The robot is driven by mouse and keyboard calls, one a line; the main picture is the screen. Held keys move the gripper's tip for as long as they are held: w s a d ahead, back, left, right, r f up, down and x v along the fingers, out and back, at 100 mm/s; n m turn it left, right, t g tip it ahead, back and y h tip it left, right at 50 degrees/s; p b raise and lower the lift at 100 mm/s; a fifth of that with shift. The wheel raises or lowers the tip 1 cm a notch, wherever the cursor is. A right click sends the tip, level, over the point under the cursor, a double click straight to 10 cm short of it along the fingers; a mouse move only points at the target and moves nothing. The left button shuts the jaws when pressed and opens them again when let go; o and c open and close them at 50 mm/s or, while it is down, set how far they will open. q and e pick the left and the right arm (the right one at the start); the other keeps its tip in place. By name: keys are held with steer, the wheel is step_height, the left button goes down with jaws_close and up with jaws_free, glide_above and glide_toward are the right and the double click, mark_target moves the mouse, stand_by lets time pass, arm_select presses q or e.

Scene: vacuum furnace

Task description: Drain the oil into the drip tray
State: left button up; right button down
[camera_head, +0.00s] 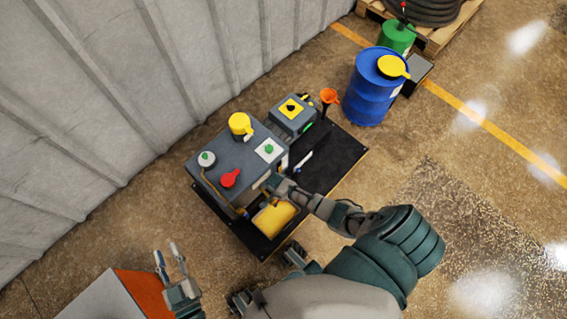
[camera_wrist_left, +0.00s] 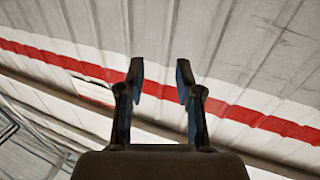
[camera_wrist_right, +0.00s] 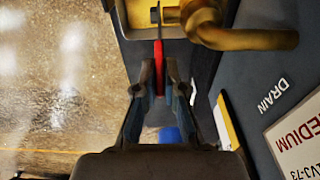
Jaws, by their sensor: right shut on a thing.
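A grey machine (camera_head: 234,158) stands on a black base with the label DRAIN (camera_wrist_right: 273,95) on its side. My right gripper (camera_head: 272,186) is at that side, shut on a red valve handle (camera_wrist_right: 158,58), with a brass pipe (camera_wrist_right: 245,39) beside it in the right wrist view. The yellow drip tray (camera_head: 274,218) sits below on the base; its edge also shows in the right wrist view (camera_wrist_right: 137,18). Whether oil flows cannot be seen. My left gripper (camera_head: 168,256) is open and empty, low at the left, apart from the machine.
The black base plate (camera_head: 338,153) has a grey box (camera_head: 291,117) and an orange funnel (camera_head: 328,97). A blue drum (camera_head: 371,92) and a green can (camera_head: 396,38) stand behind. A corrugated wall (camera_head: 120,90) runs along the left. Floor to the right is clear.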

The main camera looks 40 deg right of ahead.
steer(key=shift+d+f+y, duration=0.3)
steer(key=shift+y, duration=0.35)
steer(key=shift+d+f+y, duration=0.25)
steer(key=shift+f+y, duration=0.05)
steer(key=shift+y, duration=0.35)
steer(key=c, duration=1.3)
jaws_free()
steer(key=shift+o, duration=0.2)
step_height(320, 180, up, 12)
steer(key=d, duration=0.1)
steer(key=shift+w+d, duration=0.15)
steer(key=shift+d, duration=0.1)
steer(key=shift+f, duration=0.15)
